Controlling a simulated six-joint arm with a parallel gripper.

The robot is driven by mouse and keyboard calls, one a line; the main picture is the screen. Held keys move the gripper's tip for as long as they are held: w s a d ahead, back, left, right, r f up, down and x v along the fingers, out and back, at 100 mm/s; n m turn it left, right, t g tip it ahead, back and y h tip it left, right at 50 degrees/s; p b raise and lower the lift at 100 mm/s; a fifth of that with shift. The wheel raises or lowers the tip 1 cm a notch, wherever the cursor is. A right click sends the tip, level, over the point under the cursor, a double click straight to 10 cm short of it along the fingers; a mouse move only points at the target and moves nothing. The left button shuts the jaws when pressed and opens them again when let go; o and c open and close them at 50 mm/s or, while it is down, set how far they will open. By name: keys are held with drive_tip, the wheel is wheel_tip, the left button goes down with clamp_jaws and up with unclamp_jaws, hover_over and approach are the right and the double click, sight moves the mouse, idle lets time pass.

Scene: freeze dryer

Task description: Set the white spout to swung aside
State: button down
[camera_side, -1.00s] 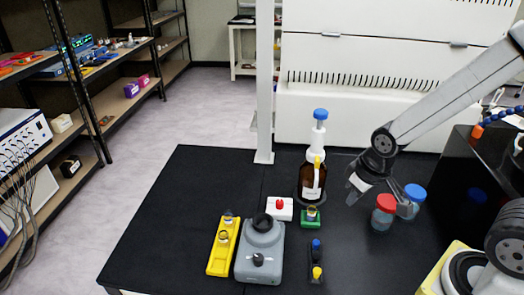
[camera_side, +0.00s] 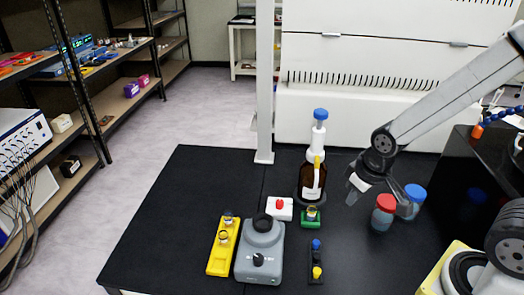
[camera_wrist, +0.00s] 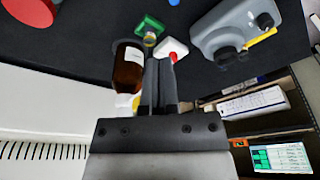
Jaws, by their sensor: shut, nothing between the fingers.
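The brown bottle (camera_side: 312,184) stands upright on a dark round base on the bench. It carries a white dispenser head (camera_side: 318,138) with a blue knob on top. A yellow piece (camera_side: 317,162) shows at the front of the head. The white spout itself is hard to make out. My gripper (camera_side: 351,196) is shut and empty, to the right of the bottle and apart from it in the side view. In the wrist view, the shut fingers (camera_wrist: 160,66) point alongside the bottle (camera_wrist: 128,68), and part of the head is hidden behind the gripper body.
Red-capped (camera_side: 383,212) and blue-capped (camera_side: 412,200) jars stand right of my gripper. A green block (camera_side: 311,217), a white box with a red button (camera_side: 280,208), a grey device (camera_side: 261,250) and a yellow rack (camera_side: 222,250) are in front. The bench's left side is clear.

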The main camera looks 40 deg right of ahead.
drive_tip(key=c, duration=0.5)
unclamp_jaws()
drive_tip(key=shift+w+r, duration=0.1)
drive_tip(key=shift+w, duration=0.1)
wheel_tip(320, 180, up, 5)
drive_tip(key=n+g, duration=0.2)
drive_tip(key=n, duration=0.6)
hover_over(318, 158)
drive_tip(key=s, duration=0.1)
drive_tip(key=shift+a, duration=0.3)
drive_tip(key=shift+w+d+r+n+g, duration=0.15)
drive_tip(key=shift+w+d+n+g, duration=0.15)
drive_tip(key=shift+w+d+n, duration=0.15)
drive_tip(key=shift+a, duration=0.1)
drive_tip(key=shift+f, duration=3.95)
clamp_jaws()
